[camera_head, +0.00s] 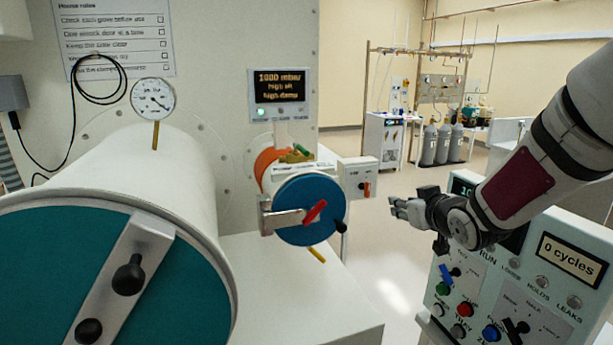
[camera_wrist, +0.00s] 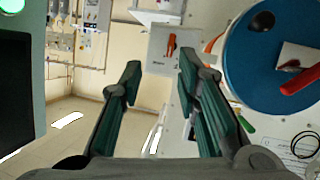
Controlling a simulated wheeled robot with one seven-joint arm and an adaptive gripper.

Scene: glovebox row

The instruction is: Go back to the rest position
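My gripper (camera_head: 398,208) is in the right half of the head view, raised in front of the control panel (camera_head: 520,285). Its fingers point left, toward the small blue round door (camera_head: 310,209), and stay apart from it. In the wrist view my gripper (camera_wrist: 160,75) shows two green-padded fingers spread apart with nothing between them. Beyond the fingertips is a grey box with a red switch (camera_wrist: 172,52). The blue door (camera_wrist: 285,50) with its red handle is at the upper right there.
A large cylindrical port with a teal door (camera_head: 130,270) fills the left. A gauge (camera_head: 153,99) and a display reading 1000 mbar (camera_head: 280,88) sit behind. Gas cylinders (camera_head: 442,143) stand far back. Open floor (camera_head: 390,270) lies between the white bench and the control panel.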

